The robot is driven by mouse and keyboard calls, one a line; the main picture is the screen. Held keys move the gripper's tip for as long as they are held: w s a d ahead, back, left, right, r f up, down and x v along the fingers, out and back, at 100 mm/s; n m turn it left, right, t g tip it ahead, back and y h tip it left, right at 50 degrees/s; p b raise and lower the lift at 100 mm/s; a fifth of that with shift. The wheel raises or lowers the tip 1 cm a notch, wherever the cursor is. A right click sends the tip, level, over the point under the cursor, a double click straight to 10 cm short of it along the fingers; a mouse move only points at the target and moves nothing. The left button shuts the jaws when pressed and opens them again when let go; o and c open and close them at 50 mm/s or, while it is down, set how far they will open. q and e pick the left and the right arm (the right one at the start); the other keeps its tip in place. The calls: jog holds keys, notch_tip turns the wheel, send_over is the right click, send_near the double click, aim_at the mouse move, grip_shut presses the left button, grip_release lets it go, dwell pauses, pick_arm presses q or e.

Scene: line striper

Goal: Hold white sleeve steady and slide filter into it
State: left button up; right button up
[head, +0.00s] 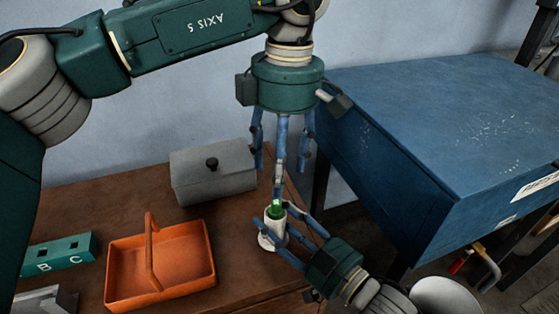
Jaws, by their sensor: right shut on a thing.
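The white sleeve (267,228) stands upright near the right edge of the brown table. My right gripper (275,229) reaches in from the lower right and is shut around the sleeve. A green piece, apparently the filter (275,210), shows at the sleeve's top opening; how deep it sits is hidden. My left gripper (281,172) points straight down above the sleeve. Its blue fingers are spread apart, and the front finger's tip overlaps the top of the green piece in the picture. I cannot tell whether that tip touches it.
An orange basket (182,288) with a raised handle stands left of the sleeve. A grey lidded box (205,185) is behind it. A green block marked B and C (62,254) lies far left. A large blue cabinet (440,110) stands to the right, beyond the table edge.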

jog(key=o, duration=1.3)
jog(key=shift+f, duration=0.6)
jog(key=shift+c, duration=0.2)
jog(key=shift+r, duration=0.1)
jog(key=shift+d, duration=0.1)
